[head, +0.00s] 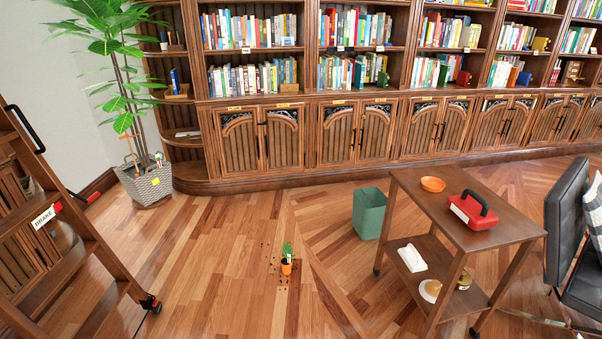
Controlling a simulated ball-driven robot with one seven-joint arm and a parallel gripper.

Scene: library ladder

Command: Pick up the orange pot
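Dark crumbs, which look like soil, lie scattered on the floor around the pot. My gripper is not in view.
A wooden cart (455,215) with an orange bowl (433,184) and red toolbox (473,210) stands right. A green bin (369,213) is beside it. A ladder marked BRAKE (75,255) stands left, a basket planter (147,184) behind. Floor around the pot is mostly clear.

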